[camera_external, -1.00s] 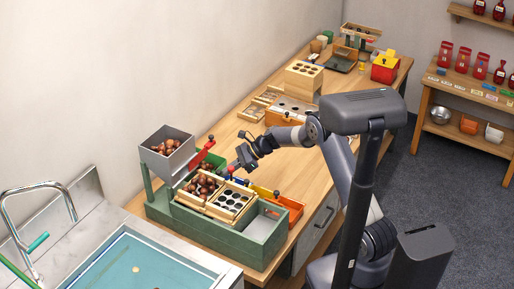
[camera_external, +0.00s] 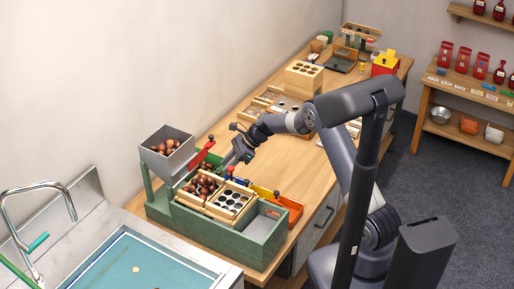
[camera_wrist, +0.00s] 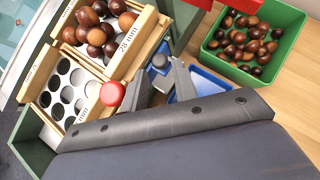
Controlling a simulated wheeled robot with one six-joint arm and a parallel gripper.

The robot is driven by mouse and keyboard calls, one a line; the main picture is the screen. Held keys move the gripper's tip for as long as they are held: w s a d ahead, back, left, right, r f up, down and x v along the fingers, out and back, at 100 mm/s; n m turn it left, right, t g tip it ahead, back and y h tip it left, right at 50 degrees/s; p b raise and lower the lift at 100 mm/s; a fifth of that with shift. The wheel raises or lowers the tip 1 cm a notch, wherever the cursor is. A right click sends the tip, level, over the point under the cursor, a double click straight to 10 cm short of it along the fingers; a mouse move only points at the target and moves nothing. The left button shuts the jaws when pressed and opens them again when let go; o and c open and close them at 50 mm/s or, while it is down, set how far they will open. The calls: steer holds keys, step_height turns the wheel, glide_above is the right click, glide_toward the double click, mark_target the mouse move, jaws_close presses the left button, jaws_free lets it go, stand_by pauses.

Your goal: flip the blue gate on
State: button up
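In the wrist view blue gate parts (camera_wrist: 208,86) show beside and partly behind my fingers, with a dark grey-blue knob (camera_wrist: 160,62) near the fingertips. My gripper (camera_external: 232,160) points down just above the blue knob. In the wrist view my gripper (camera_wrist: 160,72) has its two fingers apart, with the knob seen between the tips. I cannot tell whether they touch it.
A red knob (camera_wrist: 112,94) stands close to the left finger. Two wooden trays (camera_wrist: 134,45), one holding chestnuts and one with round holes, lie beside it. A green bin (camera_wrist: 212,48) of chestnuts is at upper right. A grey hopper (camera_external: 166,158) rises at the left.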

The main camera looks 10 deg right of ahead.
steer(key=shift+x, duration=1.25)
steer(key=shift+c, duration=0.5)
jaws_close()
